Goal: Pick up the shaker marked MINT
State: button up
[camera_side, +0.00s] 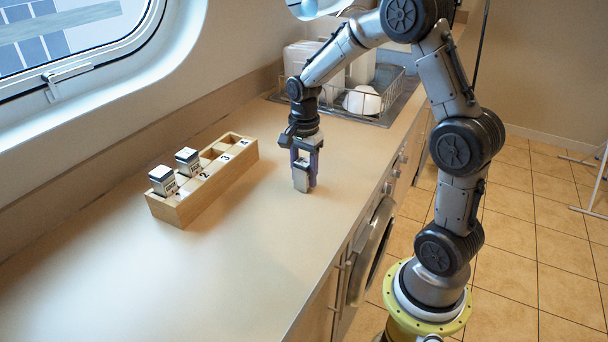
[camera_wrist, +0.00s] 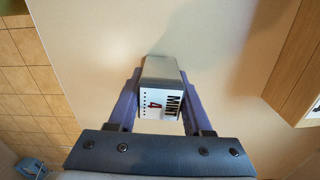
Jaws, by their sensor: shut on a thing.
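The MINT shaker (camera_wrist: 161,101) is a small block with a grey top and a white label reading MINT with a red 4. It also shows in the side view (camera_side: 300,178), low over the counter. My gripper (camera_side: 305,172) is shut on it, one purple finger on each side; the wrist view shows my gripper (camera_wrist: 160,104) too. I cannot tell whether the shaker's base touches the counter.
A wooden rack (camera_side: 217,188) with numbered compartments stands to the left, near the wall. Two other shakers (camera_side: 162,180) (camera_side: 188,162) sit in its near compartments. A dish rack (camera_side: 385,88) stands behind. The front counter is clear.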

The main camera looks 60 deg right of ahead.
grip_shut()
jog(key=shift+r, duration=0.1)
